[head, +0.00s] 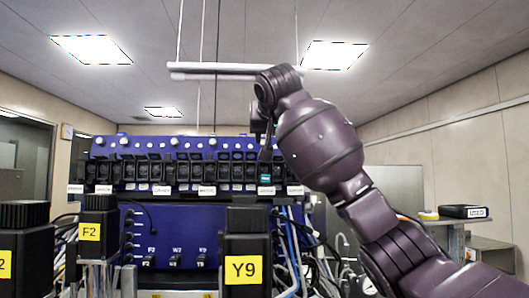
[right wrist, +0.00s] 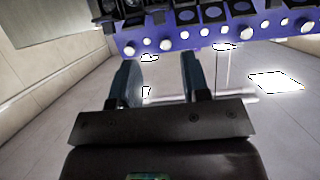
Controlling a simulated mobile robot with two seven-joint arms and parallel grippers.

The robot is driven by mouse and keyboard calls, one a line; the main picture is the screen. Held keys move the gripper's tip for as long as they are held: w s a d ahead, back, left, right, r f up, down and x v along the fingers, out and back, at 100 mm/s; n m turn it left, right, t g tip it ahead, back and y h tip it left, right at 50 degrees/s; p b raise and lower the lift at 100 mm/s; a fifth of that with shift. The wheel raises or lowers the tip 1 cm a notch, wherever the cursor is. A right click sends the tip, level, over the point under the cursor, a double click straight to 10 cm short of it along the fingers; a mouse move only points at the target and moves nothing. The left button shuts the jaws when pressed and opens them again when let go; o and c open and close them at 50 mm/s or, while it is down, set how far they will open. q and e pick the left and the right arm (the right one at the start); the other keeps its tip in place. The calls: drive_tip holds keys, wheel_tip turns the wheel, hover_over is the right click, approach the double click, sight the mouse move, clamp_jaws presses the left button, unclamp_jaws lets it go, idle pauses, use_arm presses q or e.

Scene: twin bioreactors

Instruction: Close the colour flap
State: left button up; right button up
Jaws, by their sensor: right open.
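A blue instrument rack (head: 120,146) stands ahead with a row of black modules (head: 150,172) and white knobs along its top. I cannot make out which part is the colour flap; the labels are too small to read. My right arm reaches up from the lower right. My right gripper (right wrist: 160,62) is open, with nothing seen between its fingers. In the head view its dark parts are close to the right part of the rack. In the right wrist view the blue rack edge (right wrist: 185,38) is beyond the fingertips. My left gripper is out of view.
Black-capped units with yellow labels F2 (head: 98,203) and Y9 (head: 245,217) stand in front. Blue and grey cables (head: 290,240) hang at the rack's lower right. A white horizontal bar (head: 215,68) hangs overhead. A side table (head: 450,225) stands at right.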

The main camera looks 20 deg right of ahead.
drive_tip(key=p+x, duration=0.2)
drive_tip(key=x, duration=0.6)
drive_tip(key=shift+w, duration=0.25)
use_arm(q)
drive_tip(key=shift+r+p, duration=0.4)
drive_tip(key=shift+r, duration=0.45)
use_arm(e)
drive_tip(key=shift+w+d+f, duration=0.15)
drive_tip(key=shift+w+f, duration=0.1)
drive_tip(key=shift+w, duration=0.1)
drive_tip(key=shift+w, duration=0.1)
drive_tip(key=shift+c, duration=0.3)
drive_tip(key=c, duration=0.6)
drive_tip(key=shift+o, duration=0.2)
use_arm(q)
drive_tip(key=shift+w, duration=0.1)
use_arm(e)
drive_tip(key=shift+f, duration=0.1)
